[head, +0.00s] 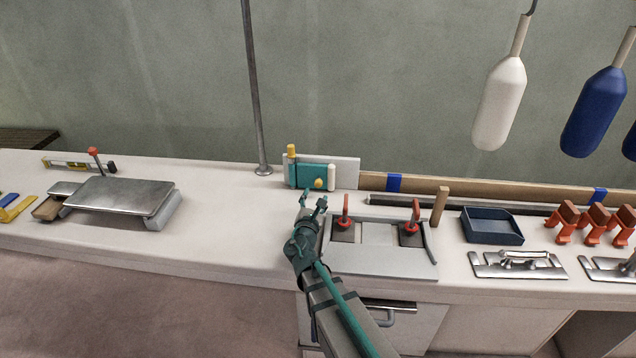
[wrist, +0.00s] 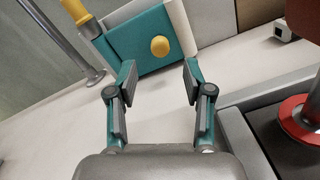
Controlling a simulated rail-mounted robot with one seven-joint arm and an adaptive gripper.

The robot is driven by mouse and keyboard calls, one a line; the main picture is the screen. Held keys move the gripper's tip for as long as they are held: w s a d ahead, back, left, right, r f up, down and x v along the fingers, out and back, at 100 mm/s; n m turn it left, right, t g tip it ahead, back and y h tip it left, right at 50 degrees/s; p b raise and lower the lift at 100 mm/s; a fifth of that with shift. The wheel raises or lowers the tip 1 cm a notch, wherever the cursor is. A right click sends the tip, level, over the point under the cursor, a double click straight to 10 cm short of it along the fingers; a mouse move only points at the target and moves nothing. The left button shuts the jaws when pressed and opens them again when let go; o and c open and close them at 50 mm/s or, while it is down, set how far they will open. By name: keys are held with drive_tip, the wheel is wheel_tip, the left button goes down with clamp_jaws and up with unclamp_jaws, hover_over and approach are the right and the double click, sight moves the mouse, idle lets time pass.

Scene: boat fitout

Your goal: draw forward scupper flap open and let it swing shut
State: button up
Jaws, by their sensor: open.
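A teal flap (head: 308,172) with a round yellow knob (head: 318,183) is mounted on a white plate (head: 346,168) standing at the back of the bench. It looks like the scupper flap and hangs closed against the plate. The wrist view shows the teal flap (wrist: 138,46) and its yellow knob (wrist: 160,46) ahead of the fingers. A yellow-capped post (head: 291,153) stands at its left edge, a white cylinder (head: 331,178) at its right. My gripper (head: 313,200) is open and empty in front of the flap; in the wrist view the fingers (wrist: 158,82) are apart, not touching the knob.
Right of my gripper is a hatch panel with red-ringed latches (head: 411,230); one is close by in the wrist view (wrist: 300,115). A metal pole (head: 254,90) rises left of the flap. A navy tray (head: 491,226) lies right. Bench between pole and metal-topped box (head: 122,195) is clear.

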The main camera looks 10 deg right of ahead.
sight(318, 184)
drive_tip(key=p+x, duration=0.1)
drive_tip(key=x, duration=0.8)
drive_tip(key=shift+s, duration=0.1)
clamp_jaws()
